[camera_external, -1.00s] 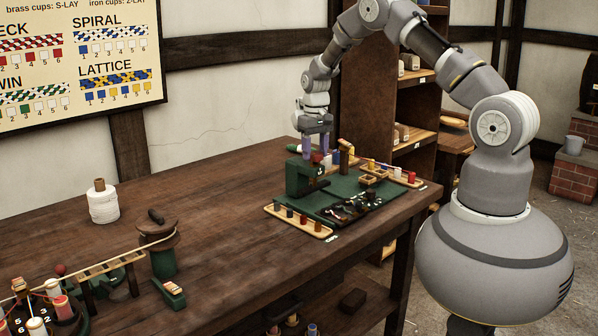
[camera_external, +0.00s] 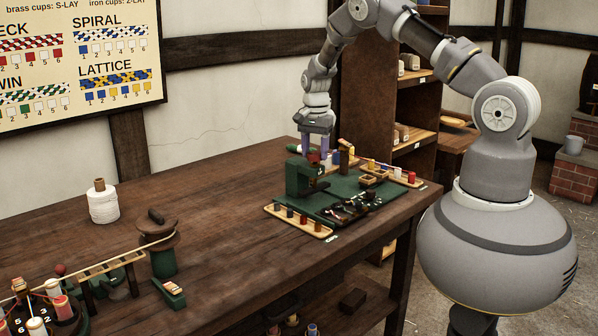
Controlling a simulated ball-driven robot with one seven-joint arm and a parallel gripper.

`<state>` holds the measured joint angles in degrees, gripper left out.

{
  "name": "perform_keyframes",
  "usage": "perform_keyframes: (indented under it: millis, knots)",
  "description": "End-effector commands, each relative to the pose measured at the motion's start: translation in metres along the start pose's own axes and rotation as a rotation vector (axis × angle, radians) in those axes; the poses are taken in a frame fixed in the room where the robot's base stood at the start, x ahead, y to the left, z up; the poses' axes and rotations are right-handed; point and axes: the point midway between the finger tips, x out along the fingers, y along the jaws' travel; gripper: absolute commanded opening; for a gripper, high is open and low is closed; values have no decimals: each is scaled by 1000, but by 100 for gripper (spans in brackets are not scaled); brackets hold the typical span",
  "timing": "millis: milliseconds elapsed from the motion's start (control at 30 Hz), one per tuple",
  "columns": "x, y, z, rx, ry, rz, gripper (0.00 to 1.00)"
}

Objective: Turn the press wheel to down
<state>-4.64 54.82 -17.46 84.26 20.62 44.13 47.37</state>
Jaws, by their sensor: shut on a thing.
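The green press (camera_external: 299,181) stands at the back left of a green mat on the right half of the workbench. My gripper (camera_external: 316,159) points down at the top of the press, with its purple fingers by a small red part (camera_external: 313,158) there. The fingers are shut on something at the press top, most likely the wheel. The wheel is small and partly hidden by the fingers, so its turn position cannot be told.
More bobbins and small boxes (camera_external: 374,179) sit to the right. A white spool (camera_external: 103,203) and a green winder (camera_external: 163,262) are far left. The middle of the bench is clear.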

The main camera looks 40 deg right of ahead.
Motion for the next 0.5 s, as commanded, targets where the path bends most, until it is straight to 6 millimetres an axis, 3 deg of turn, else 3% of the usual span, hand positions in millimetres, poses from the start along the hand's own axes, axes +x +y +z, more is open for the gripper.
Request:
perform_keyframes:
  millis: [500]
  knots:
    - [-2,-1,-1,431,1,-4,22]
